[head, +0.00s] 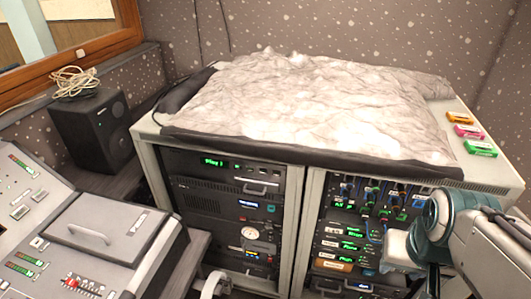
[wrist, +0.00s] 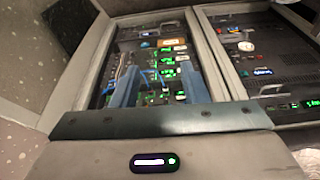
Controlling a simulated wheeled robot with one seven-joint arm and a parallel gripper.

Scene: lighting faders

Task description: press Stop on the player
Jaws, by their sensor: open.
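The player (head: 222,165) is the top unit in the left rack, with a green display reading something like "Play 1". A row of small buttons (head: 256,170) sits right of the display; their labels are too small to read. In the wrist view the picture is turned over, and the player's front (wrist: 280,106) lies at the right, partly cut off. My gripper (wrist: 158,85) is open and empty, its two blue fingers over the right rack's front. In the head view my arm is at the lower right, well away from the player; its fingertips are not clear there.
A grey crumpled cover (head: 310,105) lies on the racks. A mixing desk (head: 80,240) stands at the left, a black speaker (head: 95,135) behind it. The right rack (head: 355,235) holds patch cables and lit units. Colored cassettes (head: 468,131) lie at its top right.

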